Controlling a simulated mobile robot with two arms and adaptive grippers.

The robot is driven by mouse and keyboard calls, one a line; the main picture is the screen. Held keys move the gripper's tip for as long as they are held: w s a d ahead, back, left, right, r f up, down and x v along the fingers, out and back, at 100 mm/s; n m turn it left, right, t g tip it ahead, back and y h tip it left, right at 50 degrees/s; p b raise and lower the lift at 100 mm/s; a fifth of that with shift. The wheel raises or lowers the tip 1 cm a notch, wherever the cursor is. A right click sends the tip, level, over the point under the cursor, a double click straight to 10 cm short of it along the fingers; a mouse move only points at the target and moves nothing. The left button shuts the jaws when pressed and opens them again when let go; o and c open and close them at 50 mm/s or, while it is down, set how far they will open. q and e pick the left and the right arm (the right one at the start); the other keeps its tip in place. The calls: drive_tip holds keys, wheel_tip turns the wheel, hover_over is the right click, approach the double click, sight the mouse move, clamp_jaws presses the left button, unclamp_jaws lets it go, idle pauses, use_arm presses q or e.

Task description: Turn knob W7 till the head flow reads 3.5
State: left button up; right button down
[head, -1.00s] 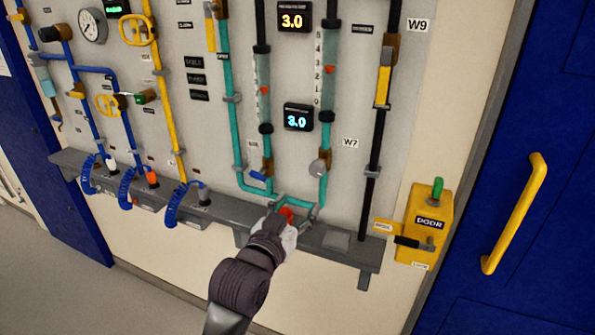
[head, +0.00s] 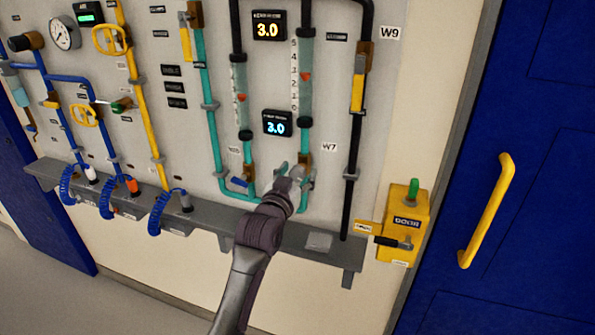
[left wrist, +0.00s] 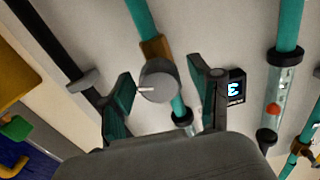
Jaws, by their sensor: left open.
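Knob W7 (head: 297,171) is a round grey knob on the teal pipe, left of the W7 label (head: 329,147). In the left wrist view the knob (left wrist: 160,80) faces me, with a white pointer mark toward the left. My left gripper (head: 293,178) is open at the knob in the head view. In the left wrist view its fingers (left wrist: 160,72) stand on either side of the knob, with gaps visible. The lower display (head: 276,123) reads 3.0 in blue; the upper display (head: 268,28) reads 3.0 in yellow. Their captions are too small to read. My right gripper is out of view.
A grey shelf (head: 210,208) runs below the pipes, partly behind my left arm. Flow tubes with red floats (head: 304,77) rise above the knob. A black pipe (head: 354,160) stands to the right, then a yellow door box (head: 402,225) and a blue door (head: 530,180).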

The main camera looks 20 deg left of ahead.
use_arm(q)
drive_tip(key=shift+w, duration=0.1)
drive_tip(key=c, duration=1.1)
drive_tip(key=shift+r+m+p, duration=0.2)
drive_tip(key=shift+m+p, duration=0.55)
drive_tip(key=shift+m, duration=0.25)
drive_tip(key=shift+c, duration=0.2)
drive_tip(key=shift+f+m, duration=0.1)
drive_tip(key=shift+m, duration=0.5)
drive_tip(key=shift+f, duration=0.1)
drive_tip(key=o, duration=1.1)
drive_tip(key=shift+o, duration=0.2)
